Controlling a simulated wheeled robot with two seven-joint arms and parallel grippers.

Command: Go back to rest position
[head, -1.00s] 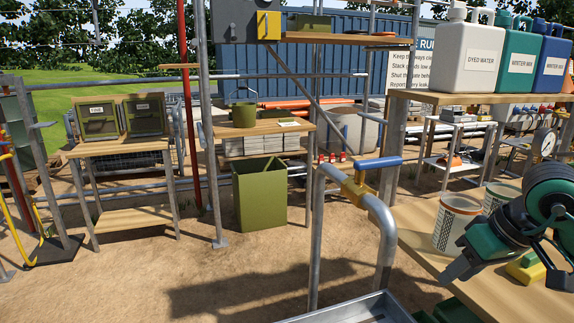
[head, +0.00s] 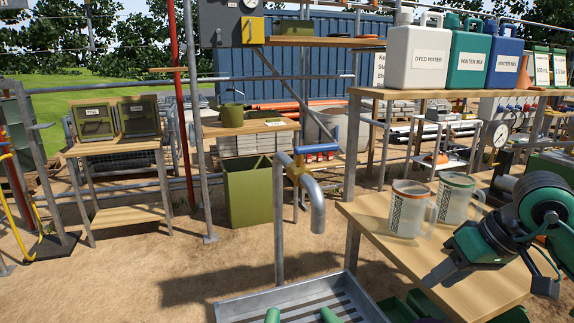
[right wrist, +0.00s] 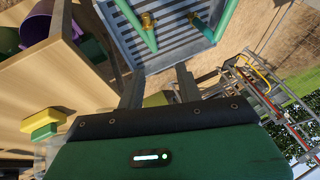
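My right gripper (head: 440,274) is at the right of the head view, above the wooden bench (head: 374,218) and near its front edge. It holds nothing. In the right wrist view its two dark fingers (right wrist: 160,88) stand apart with an empty gap between them. My left gripper is in neither current view.
Two clear measuring jugs (head: 408,210) stand on the bench, left of and behind my right gripper. A metal tray (head: 235,308) under a blue-handled tap (head: 317,148) holds green tubes with brass ends (right wrist: 148,20). Jerrycans (head: 416,58) line the shelf above. Open dirt ground lies left.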

